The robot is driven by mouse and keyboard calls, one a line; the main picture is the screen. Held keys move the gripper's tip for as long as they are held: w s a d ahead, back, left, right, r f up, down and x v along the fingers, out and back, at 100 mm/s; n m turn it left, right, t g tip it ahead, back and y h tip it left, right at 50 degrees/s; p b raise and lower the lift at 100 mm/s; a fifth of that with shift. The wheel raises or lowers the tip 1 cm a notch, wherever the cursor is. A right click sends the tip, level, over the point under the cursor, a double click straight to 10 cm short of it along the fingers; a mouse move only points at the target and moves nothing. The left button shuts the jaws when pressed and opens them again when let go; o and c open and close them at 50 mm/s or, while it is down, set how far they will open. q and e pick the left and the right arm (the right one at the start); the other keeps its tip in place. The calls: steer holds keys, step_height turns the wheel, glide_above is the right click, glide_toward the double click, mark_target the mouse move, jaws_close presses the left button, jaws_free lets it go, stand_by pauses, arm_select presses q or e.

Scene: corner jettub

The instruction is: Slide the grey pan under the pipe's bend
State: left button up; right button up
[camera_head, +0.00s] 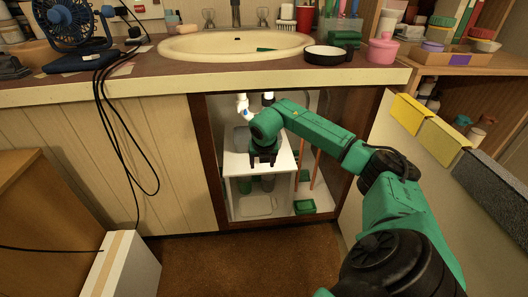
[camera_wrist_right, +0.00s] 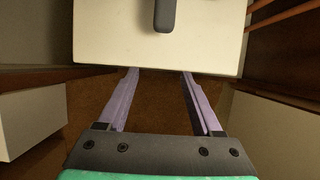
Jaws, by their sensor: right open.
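The grey pan (camera_head: 240,139) sits on top of the white shelf unit (camera_head: 237,163) inside the open sink cabinet, partly hidden behind my right gripper. In the right wrist view, a dark grey handle (camera_wrist_right: 163,14), which looks like the pan's, reaches toward me over the pale shelf top (camera_wrist_right: 110,35). A white pipe (camera_head: 243,107) comes down at the back of the cabinet; its bend is mostly hidden by my arm. My right gripper (camera_head: 262,162) is open and empty at the shelf's front, its fingers short of the handle. My left gripper is not in view.
The cabinet's dark wooden frame (camera_head: 208,165) bounds the opening on both sides. Bottles stand under the shelf, and a green box (camera_head: 304,206) lies on the cabinet floor. The open door (camera_head: 400,150) is at right. A white box (camera_head: 122,265) stands at lower left.

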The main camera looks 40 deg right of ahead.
steer(key=s+a, duration=0.1)
steer(key=s, duration=0.1)
steer(key=s+a, duration=0.2)
steer(key=shift+s+a+p, duration=0.25)
steer(key=shift+a+p, duration=0.05)
